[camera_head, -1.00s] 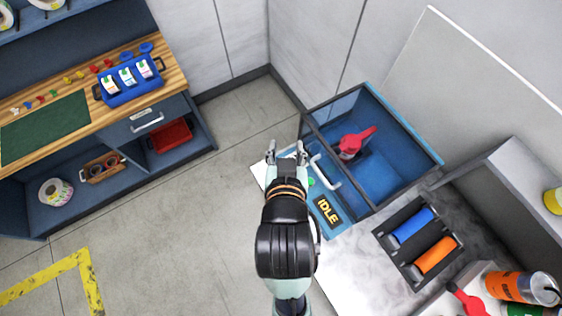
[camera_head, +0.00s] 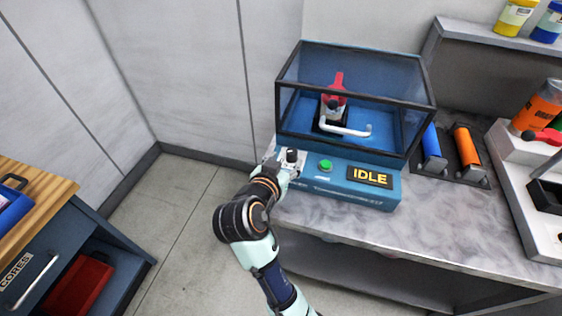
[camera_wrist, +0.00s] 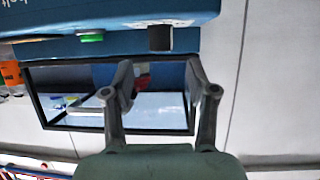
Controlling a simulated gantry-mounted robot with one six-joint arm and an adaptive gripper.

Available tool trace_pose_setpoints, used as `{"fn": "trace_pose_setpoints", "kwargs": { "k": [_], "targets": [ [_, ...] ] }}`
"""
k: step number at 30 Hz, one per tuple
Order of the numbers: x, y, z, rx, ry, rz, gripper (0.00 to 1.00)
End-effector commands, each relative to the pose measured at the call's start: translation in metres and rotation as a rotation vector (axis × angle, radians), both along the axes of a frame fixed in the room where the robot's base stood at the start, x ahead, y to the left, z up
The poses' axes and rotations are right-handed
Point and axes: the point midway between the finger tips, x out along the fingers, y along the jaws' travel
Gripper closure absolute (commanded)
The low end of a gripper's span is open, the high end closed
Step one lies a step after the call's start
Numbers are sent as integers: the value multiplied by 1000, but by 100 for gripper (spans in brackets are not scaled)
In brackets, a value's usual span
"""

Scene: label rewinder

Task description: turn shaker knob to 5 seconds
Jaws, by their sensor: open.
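The shaker (camera_head: 330,180) is a blue machine with a clear, dark-framed hood, a white handle and a display reading IDLE (camera_head: 370,176). Its black knob (camera_head: 291,155) is at the left end of the front panel, left of the green button (camera_head: 325,165). My gripper (camera_head: 287,162) is at the knob in the head view. In the wrist view, which is upside down, my gripper (camera_wrist: 160,75) is open and empty. The knob (camera_wrist: 159,38) lies just beyond the fingertips, in line with the gap between them. Any dial marks are too small to read.
A red clamp (camera_head: 336,92) stands inside the closed hood. Blue and orange rollers (camera_head: 466,146) lie right of the shaker on the marble-look bench (camera_head: 440,225). A wooden-topped cabinet (camera_head: 40,215) is at the left. The floor between is clear.

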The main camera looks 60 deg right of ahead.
Motion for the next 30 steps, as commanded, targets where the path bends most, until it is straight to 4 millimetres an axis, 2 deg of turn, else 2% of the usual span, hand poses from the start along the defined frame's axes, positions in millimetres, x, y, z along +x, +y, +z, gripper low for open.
{"fn": "trace_pose_setpoints", "kwargs": {
  "k": [10, 15, 21, 23, 30],
  "targets": [
    [6, -55, -26, 2, 2, 1, 42],
    [8, -65, -28, 2, 1, 3, 42],
    [8, -65, -28, 2, 1, 4, 42],
    [8, -65, -28, 2, 1, 4, 51],
    [8, -65, -28, 2, 1, 4, 91]
  ]
}}
